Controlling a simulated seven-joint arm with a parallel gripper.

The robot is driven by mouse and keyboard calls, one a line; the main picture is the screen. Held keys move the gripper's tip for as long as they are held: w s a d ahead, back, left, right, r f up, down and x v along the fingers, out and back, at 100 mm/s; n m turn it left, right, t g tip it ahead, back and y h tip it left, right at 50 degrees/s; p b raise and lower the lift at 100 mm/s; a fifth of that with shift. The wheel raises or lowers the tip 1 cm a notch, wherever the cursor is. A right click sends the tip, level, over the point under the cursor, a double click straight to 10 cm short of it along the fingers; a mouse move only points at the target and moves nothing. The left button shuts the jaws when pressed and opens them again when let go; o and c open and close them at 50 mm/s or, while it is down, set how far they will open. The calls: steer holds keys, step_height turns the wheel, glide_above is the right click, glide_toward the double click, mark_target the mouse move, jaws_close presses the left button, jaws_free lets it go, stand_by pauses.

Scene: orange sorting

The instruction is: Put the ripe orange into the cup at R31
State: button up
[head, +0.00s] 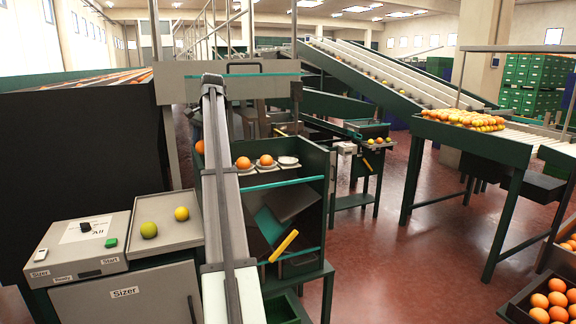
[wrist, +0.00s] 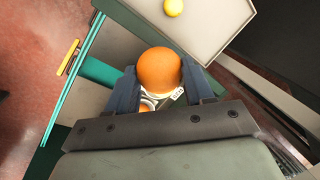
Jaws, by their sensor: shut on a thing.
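An orange-coloured fruit (wrist: 158,70) sits between the two fingers of my gripper (wrist: 160,85) in the wrist view; the gripper is shut on it. In the head view my arm hides the gripper, and an orange (head: 200,147) peeks out left of the arm, seemingly the held one. White cups stand on the rack top: two hold oranges (head: 243,163) (head: 265,160), and one cup (head: 288,161) at right looks empty. Below the held orange, the wrist view shows part of a cup with an orange (wrist: 149,103) and a small label (wrist: 178,94), too small to read.
A grey tray (head: 170,245) at left holds a green fruit (head: 149,230) and a yellow one (head: 182,213). A control box (head: 75,250) stands beside it. The green rack (head: 313,185) has teal rails and a yellow handle (head: 284,246). Open red floor lies right of the rack.

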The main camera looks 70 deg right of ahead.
steer(key=s+d+f+m+h, duration=0.1)
steer(key=s+d+m, duration=0.15)
steer(key=d, duration=0.65)
steer(key=s+d+f+m, duration=0.15)
steer(key=s+d, duration=0.25)
steer(key=d, duration=0.4)
steer(key=m, duration=0.4)
glide_above(288, 163)
steer(key=shift+g+h, duration=0.3)
steer(key=shift+h, duration=0.1)
steer(key=shift+s+a+f, duration=0.1)
steer(key=shift+s+f, duration=0.05)
steer(key=shift+f, duration=1.45)
steer(key=shift+s+a+f, duration=0.1)
steer(key=shift+f, duration=1.45)
steer(key=shift+s+a+f, duration=0.1)
steer(key=shift+s+f, duration=0.05)
steer(key=shift+f, duration=1.45)
steer(key=o, duration=0.8)
steer(key=shift+f, duration=0.1)
steer(key=v, duration=1.2)
